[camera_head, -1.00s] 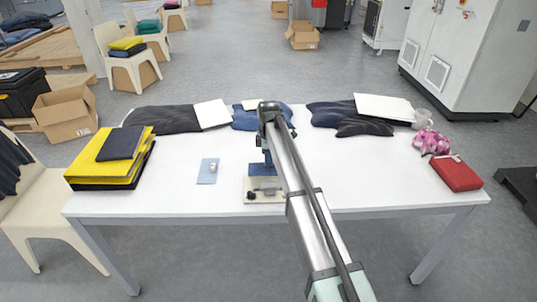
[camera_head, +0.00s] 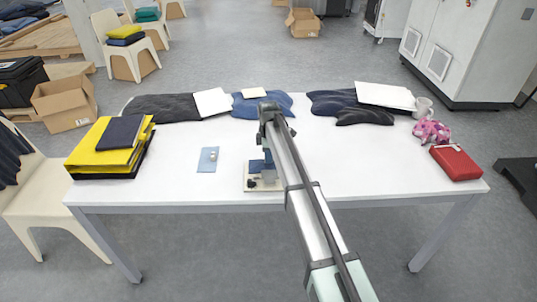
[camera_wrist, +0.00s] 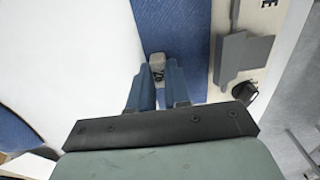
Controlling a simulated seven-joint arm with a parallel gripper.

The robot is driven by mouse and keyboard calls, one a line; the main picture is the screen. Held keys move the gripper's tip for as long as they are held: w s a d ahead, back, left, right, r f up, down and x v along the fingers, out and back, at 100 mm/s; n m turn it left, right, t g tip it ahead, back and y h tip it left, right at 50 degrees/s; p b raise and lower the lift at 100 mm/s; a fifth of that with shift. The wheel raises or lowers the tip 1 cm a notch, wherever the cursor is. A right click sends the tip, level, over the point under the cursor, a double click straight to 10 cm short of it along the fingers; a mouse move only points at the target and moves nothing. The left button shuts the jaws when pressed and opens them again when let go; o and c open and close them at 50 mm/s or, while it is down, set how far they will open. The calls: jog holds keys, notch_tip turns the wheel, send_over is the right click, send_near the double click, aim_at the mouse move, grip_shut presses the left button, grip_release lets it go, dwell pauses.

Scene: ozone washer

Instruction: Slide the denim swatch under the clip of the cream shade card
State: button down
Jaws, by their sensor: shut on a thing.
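The cream shade card (camera_head: 250,187) lies near the table's front edge, below my gripper (camera_head: 262,163). In the wrist view, the card (camera_wrist: 262,50) shows its grey clip (camera_wrist: 235,62) and a black knob (camera_wrist: 244,92). The denim swatch (camera_wrist: 180,35) is a blue strip along the card's rear side. Its edge is beside the clip, not visibly under it. My gripper (camera_wrist: 158,88) is shut on a small grey grip piece (camera_wrist: 157,60) at the swatch. The fingers hide the swatch's near end. I cannot tell whether the swatch touches the card.
A light blue swatch (camera_head: 208,160) with a small silver piece lies to the left. Yellow and dark folders (camera_head: 105,150) are at the left end, a red case (camera_head: 455,163) at the right. Folded garments (camera_head: 262,105) line the back.

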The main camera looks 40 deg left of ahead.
jog(key=c, duration=1)
grip_release()
jog(key=shift+r, duration=0.1)
notch_tip(320, 180, up, 14)
